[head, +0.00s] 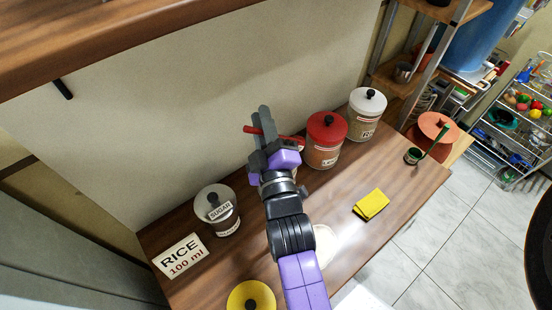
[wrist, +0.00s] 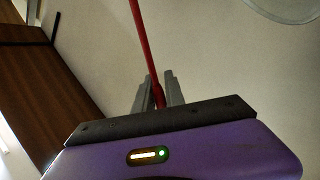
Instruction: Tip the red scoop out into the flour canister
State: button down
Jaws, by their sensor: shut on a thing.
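The red scoop (head: 251,130) is held across my gripper (head: 263,125) by its thin handle, above the counter near the wall. A red part also shows right of the fingers; whether it is the bowl, and what it holds, I cannot tell. In the wrist view, the red handle (wrist: 142,45) rises from between the shut fingers (wrist: 159,90). A red-lidded canister (head: 326,140) and a white-lidded canister (head: 366,113) stand right of my gripper; their labels are too small to read. I cannot tell which canister is flour.
A grey-lidded canister marked SUGAR (head: 216,210) and a RICE 100 ml card (head: 180,257) are at left. A yellow lid (head: 250,297) is in front. A wooden shelf (head: 110,35) overhangs the counter.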

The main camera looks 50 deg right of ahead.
jog(key=shift+w+a+f+n+t+b, duration=0.15)
jog(key=shift+a+f+n+b, duration=0.15)
jog(key=shift+n, duration=0.25)
jog(key=shift+w+a+f+n+t+b, duration=0.15)
jog(key=shift+a+n+b, duration=0.2)
jog(key=shift+n, duration=0.2)
jog(key=shift+w+a+f+n+t+y+b, duration=0.1)
jog(key=shift+a+f+n+y+b, duration=0.05)
jog(key=shift+f+n+b, duration=0.25)
jog(key=shift+w+a+f+n+t+y+b, duration=0.15)
jog(key=shift+a+f+n+b, duration=0.1)
jog(key=shift+f+b, duration=0.2)
jog(key=shift+w+a+f+n+t+y+b, duration=0.1)
jog(key=shift+f+n+b, duration=0.25)
jog(key=shift+f, duration=0.15)
